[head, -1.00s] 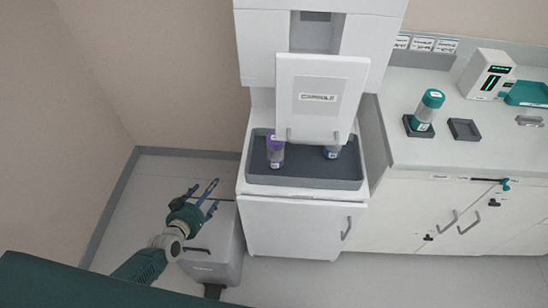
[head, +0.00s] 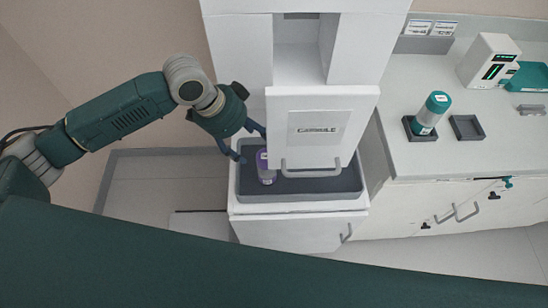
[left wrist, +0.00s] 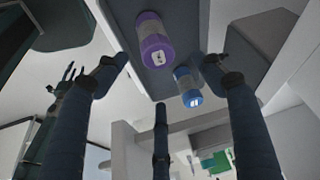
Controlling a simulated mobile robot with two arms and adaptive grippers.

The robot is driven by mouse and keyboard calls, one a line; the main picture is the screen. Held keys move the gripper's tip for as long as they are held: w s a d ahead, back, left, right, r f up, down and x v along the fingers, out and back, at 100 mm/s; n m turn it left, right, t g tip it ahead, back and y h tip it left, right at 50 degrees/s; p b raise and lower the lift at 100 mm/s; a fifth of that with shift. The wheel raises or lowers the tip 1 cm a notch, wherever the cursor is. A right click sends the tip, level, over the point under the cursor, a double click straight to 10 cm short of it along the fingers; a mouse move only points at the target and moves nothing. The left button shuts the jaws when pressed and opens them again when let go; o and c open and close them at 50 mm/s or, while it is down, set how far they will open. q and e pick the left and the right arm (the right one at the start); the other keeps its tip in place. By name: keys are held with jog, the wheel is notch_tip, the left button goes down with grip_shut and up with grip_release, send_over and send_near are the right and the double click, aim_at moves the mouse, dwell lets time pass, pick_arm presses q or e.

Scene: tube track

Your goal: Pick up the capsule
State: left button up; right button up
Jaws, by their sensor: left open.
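A purple-capped capsule (head: 265,168) stands at the left end of the dark tray (head: 310,194) under the white panel marked "CAPSULE". My left gripper (head: 250,143) is open beside it, at the tray's left edge, with no clear contact visible. In the left wrist view the purple-capped capsule (left wrist: 153,42) and a blue-capped capsule (left wrist: 187,87) both show between the spread fingers of the left gripper (left wrist: 170,75), and nothing is held. The blue-capped capsule is hidden behind the panel in the head view. My right gripper does not show in the head view.
The white "CAPSULE" panel (head: 320,125) with a handle hangs low over the tray. On the counter at right, a teal-capped container (head: 431,113) stands in a dark holder, next to an empty holder (head: 467,128). A white device (head: 488,60) stands behind.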

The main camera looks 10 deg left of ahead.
aim_at(264, 157)
pick_arm(q)
jog(key=x, duration=0.4)
jog(key=shift+s+f+p, duration=0.15)
jog(key=shift+s+p, duration=0.15)
jog(key=shift+p, duration=0.05)
jog(key=shift+w+d+f, duration=0.2)
jog(key=shift+d+f, duration=0.05)
jog(key=shift+f, duration=0.35)
jog(key=p+x, duration=0.2)
jog(key=x, duration=0.2)
jog(key=shift+a+f, duration=0.1)
jog(key=shift+f, duration=0.1)
jog(key=shift+w+f, duration=0.1)
jog(key=shift+f, duration=0.1)
jog(key=shift+c, duration=0.8)
jog(key=c, duration=1.1)
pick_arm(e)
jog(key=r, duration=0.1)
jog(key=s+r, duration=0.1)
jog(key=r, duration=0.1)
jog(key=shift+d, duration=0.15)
pick_arm(q)
jog(key=shift+o, duration=0.2)
